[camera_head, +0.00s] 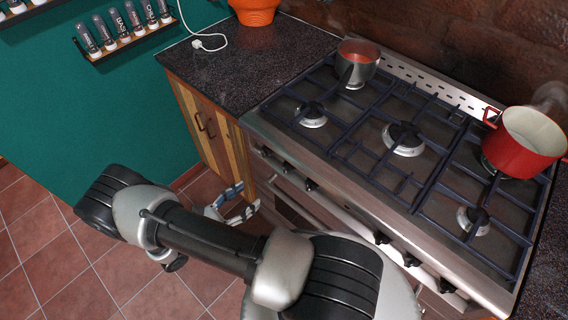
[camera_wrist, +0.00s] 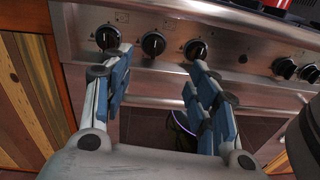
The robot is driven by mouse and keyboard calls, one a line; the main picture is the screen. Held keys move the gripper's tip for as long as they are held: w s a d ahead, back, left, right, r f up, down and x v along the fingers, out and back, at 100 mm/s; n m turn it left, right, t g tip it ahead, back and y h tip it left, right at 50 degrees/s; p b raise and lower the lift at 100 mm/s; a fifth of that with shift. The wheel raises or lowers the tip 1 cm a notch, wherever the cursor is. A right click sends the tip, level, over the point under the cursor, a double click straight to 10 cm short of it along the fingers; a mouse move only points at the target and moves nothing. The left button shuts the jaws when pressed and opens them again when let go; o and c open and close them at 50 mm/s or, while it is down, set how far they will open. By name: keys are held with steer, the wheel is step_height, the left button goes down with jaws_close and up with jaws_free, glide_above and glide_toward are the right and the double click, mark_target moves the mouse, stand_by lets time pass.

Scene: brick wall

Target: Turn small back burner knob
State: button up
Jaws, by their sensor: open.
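The stove's front panel (camera_head: 340,200) carries a row of black knobs. In the wrist view, three knobs form a left group: a left knob (camera_wrist: 108,37), a middle knob (camera_wrist: 153,43) and a right knob (camera_wrist: 195,49). The markings are too small to tell which knob serves the small back burner. My gripper (camera_wrist: 158,72) is open and empty, its fingers spread below this group. The left finger's tip is just under the left knob, the right finger's under the right knob. In the head view my gripper (camera_head: 243,199) is low in front of the stove's left end.
A steaming red pot (camera_head: 525,140) stands on the right burners and a small saucepan (camera_head: 357,62) on the back left burner. The oven handle (camera_head: 310,205) runs below the knobs. A wooden cabinet (camera_head: 205,130) adjoins the stove's left side.

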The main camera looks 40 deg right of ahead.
mark_target(284, 168)
steer(key=shift+n+t+h, duration=0.3)
steer(key=shift+n+t, duration=0.3)
steer(key=shift+n, duration=0.1)
steer(key=d, duration=0.6)
steer(key=d+f+b, duration=0.1)
steer(key=d, duration=0.5)
steer(key=d+f+b, duration=0.1)
steer(key=d, duration=0.4)
steer(key=shift+w+d+f, duration=0.15)
steer(key=shift+w+d, duration=0.25)
steer(key=shift+c, duration=0.3)
steer(key=c, duration=0.9)
